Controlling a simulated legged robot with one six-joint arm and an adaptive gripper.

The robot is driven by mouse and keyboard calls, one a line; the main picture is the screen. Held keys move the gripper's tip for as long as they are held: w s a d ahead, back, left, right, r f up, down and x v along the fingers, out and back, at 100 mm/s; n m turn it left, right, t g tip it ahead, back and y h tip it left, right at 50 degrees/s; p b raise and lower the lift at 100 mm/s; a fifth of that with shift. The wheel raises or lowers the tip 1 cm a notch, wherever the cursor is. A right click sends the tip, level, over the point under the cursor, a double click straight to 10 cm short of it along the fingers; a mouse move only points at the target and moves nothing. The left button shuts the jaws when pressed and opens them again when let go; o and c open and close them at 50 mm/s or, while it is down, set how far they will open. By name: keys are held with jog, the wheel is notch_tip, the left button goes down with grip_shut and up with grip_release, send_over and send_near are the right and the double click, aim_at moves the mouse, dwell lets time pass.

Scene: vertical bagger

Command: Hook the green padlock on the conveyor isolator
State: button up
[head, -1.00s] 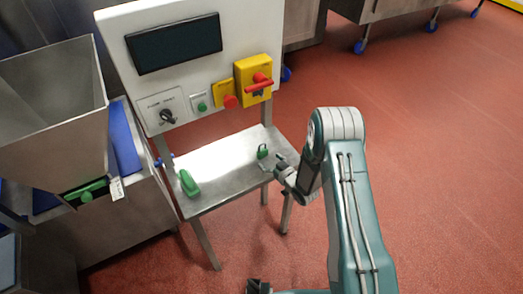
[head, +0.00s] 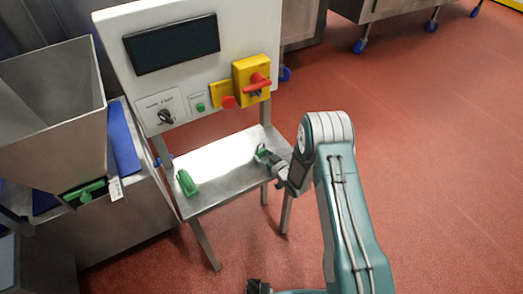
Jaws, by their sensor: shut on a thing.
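The green padlock (head: 261,150) stands on the right part of the steel shelf, at the tips of my gripper (head: 264,155). My gripper is shut on it, and the fingers hide part of it. The padlock appears to be still at shelf level; whether it touches the shelf is too small to tell. The conveyor isolator is a yellow box (head: 242,72) with a red handle (head: 257,85), on the right side of the panel above the shelf.
The steel shelf (head: 222,168) also bears a green object (head: 187,183) at its left. The panel (head: 185,88) carries a dark screen (head: 172,44), a selector knob (head: 165,116), a green button (head: 200,106) and a red button (head: 228,101). A hopper (head: 50,110) stands at left.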

jog(key=shift+r, duration=2.85)
notch_tip(320, 180, up, 9)
jog(key=s+d, duration=0.2)
jog(key=d, duration=0.1)
notch_tip(320, 180, up, 6)
jog(key=r+m+h, duration=0.1)
send_over(262, 144)
jog(key=s+d, duration=0.1)
jog(key=d, duration=0.1)
jog(key=shift+a+f+t, duration=0.2)
jog(key=shift+f+t, duration=0.05)
jog(key=shift+t, duration=0.15)
jog(key=shift+w, duration=0.1)
jog(key=shift+r+x, duration=0.2)
jog(key=shift+x, duration=0.9)
jog(key=shift+x, duration=0.8)
dwell(0.8)
